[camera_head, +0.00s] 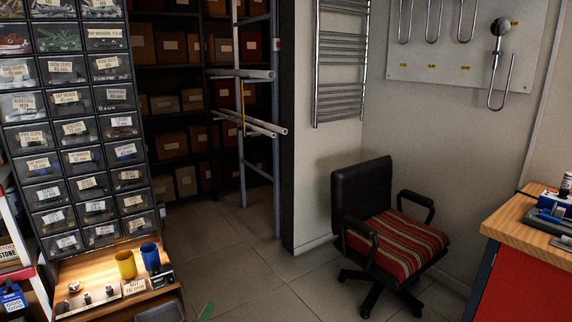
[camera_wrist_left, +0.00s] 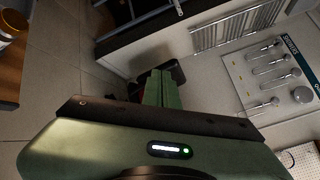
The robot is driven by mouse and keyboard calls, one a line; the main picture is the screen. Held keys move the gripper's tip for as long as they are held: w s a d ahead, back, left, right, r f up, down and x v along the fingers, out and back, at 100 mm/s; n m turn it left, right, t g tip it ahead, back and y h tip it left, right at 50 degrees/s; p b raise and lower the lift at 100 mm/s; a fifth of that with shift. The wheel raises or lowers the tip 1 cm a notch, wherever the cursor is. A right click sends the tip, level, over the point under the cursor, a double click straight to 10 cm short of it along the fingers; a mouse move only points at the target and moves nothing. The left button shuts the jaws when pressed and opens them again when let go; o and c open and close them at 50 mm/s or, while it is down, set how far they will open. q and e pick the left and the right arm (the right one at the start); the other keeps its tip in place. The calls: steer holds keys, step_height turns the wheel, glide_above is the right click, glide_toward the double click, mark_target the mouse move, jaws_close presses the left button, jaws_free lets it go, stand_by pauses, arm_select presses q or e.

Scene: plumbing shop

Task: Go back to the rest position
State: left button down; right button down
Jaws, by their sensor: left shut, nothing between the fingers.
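My left gripper (camera_head: 207,310) shows only as a small green tip at the bottom edge of the head view, over the tiled floor. In the left wrist view the green fingers (camera_wrist_left: 161,88) are together and empty, with the dark chair partly hidden behind them. The gripper touches nothing that I can see. My right gripper is in neither view.
A drawer cabinet (camera_head: 78,125) stands at the left, with a yellow cup (camera_head: 125,264) and a blue cup (camera_head: 150,257) on its lit wooden ledge. A black chair (camera_head: 362,195) stands by the wall. A red-fronted workbench (camera_head: 528,270) is at the right. The middle floor is clear.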

arm_select(q)
steer(key=s+a+f+n+g+y, duration=0.15)
steer(key=s+f+n, duration=0.35)
steer(key=f, duration=0.6)
steer(key=s+a+f+n+g+y+p, duration=0.1)
steer(key=s+a+f+n+g, duration=0.15)
steer(key=s+f, duration=0.6)
steer(key=s+a+f+n+g+y, duration=0.1)
steer(key=s+a+f+n+g, duration=0.25)
steer(key=f, duration=0.95)
steer(key=s+d+f+n+g, duration=0.1)
steer(key=s+f+n, duration=0.3)
steer(key=s, duration=0.9)
steer(key=s+d+f+n+g, duration=0.1)
steer(key=s+f+n+g, duration=0.3)
steer(key=s, duration=0.9)
steer(key=s+d+f+n+g+p, duration=0.1)
steer(key=s+f+n+g, duration=0.2)
steer(key=s+f, duration=0.6)
steer(key=s+n, duration=0.2)
steer(key=s, duration=0.1)
steer(key=shift+s+d, duration=0.25)
steer(key=shift+s, duration=0.15)
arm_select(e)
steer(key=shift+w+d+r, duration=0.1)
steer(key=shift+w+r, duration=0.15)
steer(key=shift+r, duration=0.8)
